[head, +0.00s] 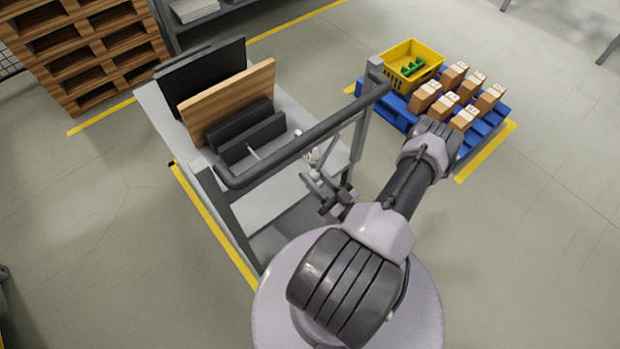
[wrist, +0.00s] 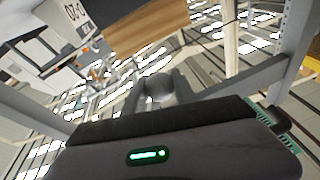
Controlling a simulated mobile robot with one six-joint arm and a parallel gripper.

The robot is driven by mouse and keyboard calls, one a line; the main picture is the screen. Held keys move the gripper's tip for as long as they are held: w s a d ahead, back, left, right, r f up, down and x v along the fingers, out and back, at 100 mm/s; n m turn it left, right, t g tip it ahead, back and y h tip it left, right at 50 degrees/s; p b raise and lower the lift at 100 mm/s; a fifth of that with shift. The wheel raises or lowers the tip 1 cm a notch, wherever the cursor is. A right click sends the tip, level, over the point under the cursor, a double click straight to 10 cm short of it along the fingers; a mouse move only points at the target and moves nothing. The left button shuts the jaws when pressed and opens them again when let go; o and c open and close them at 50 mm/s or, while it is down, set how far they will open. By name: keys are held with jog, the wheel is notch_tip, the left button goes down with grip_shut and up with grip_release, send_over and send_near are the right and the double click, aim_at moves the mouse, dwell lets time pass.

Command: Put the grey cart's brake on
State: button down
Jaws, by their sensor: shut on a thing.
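The grey cart (head: 360,130) stands in front of me, its dark push handle (head: 310,135) running across its near end. My gripper (head: 322,184) is below the handle at the cart's near end, partly hidden by my arm. In the wrist view my gripper (wrist: 158,92) is shut around a rounded grey knob (wrist: 158,87), which looks like the end of the brake lever. In the head view a small pale lever part (head: 313,156) shows just beyond the fingers. The lever's lower end and the wheels are hidden, so I cannot tell the brake's position.
Dark panels and a wooden board (head: 228,100) stand on the cart. A blue pallet (head: 485,131) with several cartons and a yellow crate (head: 428,73) is to the right. Stacked wooden pallets (head: 85,50) are at the back left.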

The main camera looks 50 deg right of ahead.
jog(key=shift+w+a+r+m, duration=0.1)
jog(key=shift+a+r+m, duration=0.1)
jog(key=shift+a+m, duration=0.2)
jog(key=c, duration=1.3)
grip_release()
